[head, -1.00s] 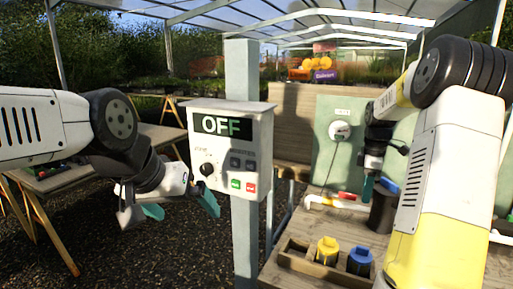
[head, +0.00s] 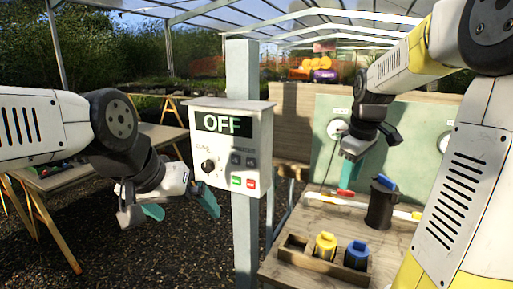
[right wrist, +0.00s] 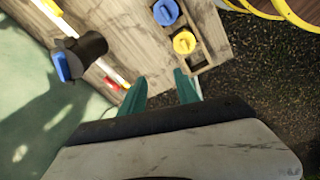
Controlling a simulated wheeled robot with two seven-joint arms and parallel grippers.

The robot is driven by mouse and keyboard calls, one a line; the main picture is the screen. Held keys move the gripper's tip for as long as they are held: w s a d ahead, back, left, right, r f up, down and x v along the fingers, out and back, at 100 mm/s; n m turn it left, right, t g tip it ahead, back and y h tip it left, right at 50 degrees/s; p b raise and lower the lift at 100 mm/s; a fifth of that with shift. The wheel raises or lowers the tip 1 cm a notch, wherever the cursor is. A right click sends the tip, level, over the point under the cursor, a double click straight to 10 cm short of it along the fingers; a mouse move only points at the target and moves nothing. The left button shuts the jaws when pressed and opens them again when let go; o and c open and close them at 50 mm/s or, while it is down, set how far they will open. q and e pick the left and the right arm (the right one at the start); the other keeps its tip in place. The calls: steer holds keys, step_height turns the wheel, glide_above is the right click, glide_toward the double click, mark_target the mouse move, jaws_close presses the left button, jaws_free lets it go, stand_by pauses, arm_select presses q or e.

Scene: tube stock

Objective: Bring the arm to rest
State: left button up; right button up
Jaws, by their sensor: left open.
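My right gripper (head: 350,172) hangs in the air above the wooden bench (head: 320,213), to the left of the dark cylinder with a blue cap, and touches nothing that I can see. In the right wrist view its teal fingers (right wrist: 161,90) are apart, with nothing between them. My left gripper (head: 180,208) is at the left, below and left of the control box (head: 231,150), open and empty over the gravel. The box display reads OFF.
The dark cylinder (head: 380,208) stands on the bench by a white pipe with a red part (head: 347,200). A wooden tray (head: 295,262) holds a yellow-capped (head: 325,246) and a blue-capped (head: 356,255) container. A post (head: 246,235) carries the box. A table stands at left.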

steer(key=s+a+r+m+t+y, duration=0.1)
steer(key=s+a+m, duration=0.3)
steer(key=s, duration=0.4)
steer(key=s+a+r+m+t+y, duration=0.1)
steer(key=s+a+m+t, duration=0.1)
steer(key=s+a, duration=0.4)
steer(key=s+m, duration=0.1)
steer(key=s, duration=0.2)
steer(key=shift+s+a+m+t, duration=0.2)
steer(key=shift+a+m+t, duration=0.2)
